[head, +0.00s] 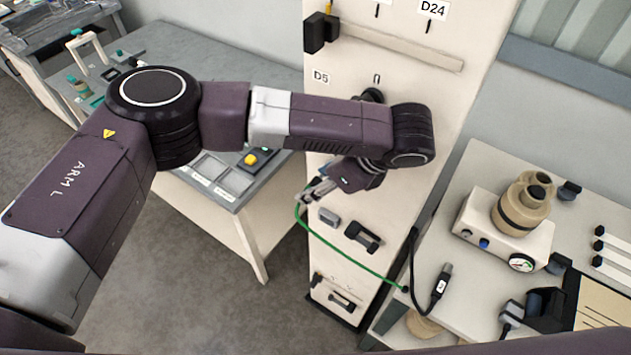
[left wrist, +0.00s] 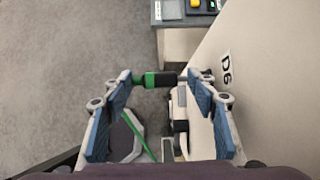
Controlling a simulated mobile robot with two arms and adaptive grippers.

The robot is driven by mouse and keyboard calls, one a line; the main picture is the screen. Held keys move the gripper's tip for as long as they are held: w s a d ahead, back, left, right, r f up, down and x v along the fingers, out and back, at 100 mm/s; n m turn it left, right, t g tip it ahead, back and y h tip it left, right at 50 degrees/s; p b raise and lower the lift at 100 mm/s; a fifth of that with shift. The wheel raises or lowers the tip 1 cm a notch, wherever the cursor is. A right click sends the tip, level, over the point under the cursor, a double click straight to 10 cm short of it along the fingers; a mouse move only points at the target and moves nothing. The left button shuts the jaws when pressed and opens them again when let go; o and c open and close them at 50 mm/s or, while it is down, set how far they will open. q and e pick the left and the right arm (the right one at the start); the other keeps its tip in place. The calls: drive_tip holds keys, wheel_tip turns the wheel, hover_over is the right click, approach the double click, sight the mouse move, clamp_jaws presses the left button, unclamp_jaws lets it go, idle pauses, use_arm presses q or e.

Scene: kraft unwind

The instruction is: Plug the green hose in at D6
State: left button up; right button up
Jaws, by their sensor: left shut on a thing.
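The green hose (head: 345,250) runs from my left gripper (head: 316,190) down to the worktop at the right of the tall white panel (head: 385,215). In the left wrist view the hose end (left wrist: 152,79), green with a black sleeve, lies across between the blue-padded fingers of my left gripper (left wrist: 157,80), which is shut on it. The black sleeve points towards the panel face. The D6 label (left wrist: 227,68) is on that face, just beyond the right finger. The D6 socket is not clearly seen, and I cannot tell whether the end touches it. My right gripper is not in view.
The panel carries a D5 label (head: 320,77), a D24 label (head: 432,10) and dark handles (head: 362,237). A grey bench (head: 205,60) stands at the left. The right worktop holds a gauge box (head: 503,230) and a black cable plug (head: 441,281).

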use_arm(q)
drive_tip(key=shift+s+d+f, duration=0.3)
drive_tip(key=shift+d+f, duration=0.05)
drive_tip(key=shift+f, duration=0.15)
idle(0.3)
drive_tip(key=shift+s+f, duration=0.1)
drive_tip(key=shift+s, duration=0.05)
idle(0.5)
drive_tip(key=shift+d, duration=0.15)
idle(0.6)
drive_tip(key=shift+s+f, duration=0.1)
drive_tip(key=shift+s, duration=0.1)
drive_tip(key=shift+s+a, duration=1)
drive_tip(key=shift+a, duration=0.1)
drive_tip(key=shift+s+a, duration=0.15)
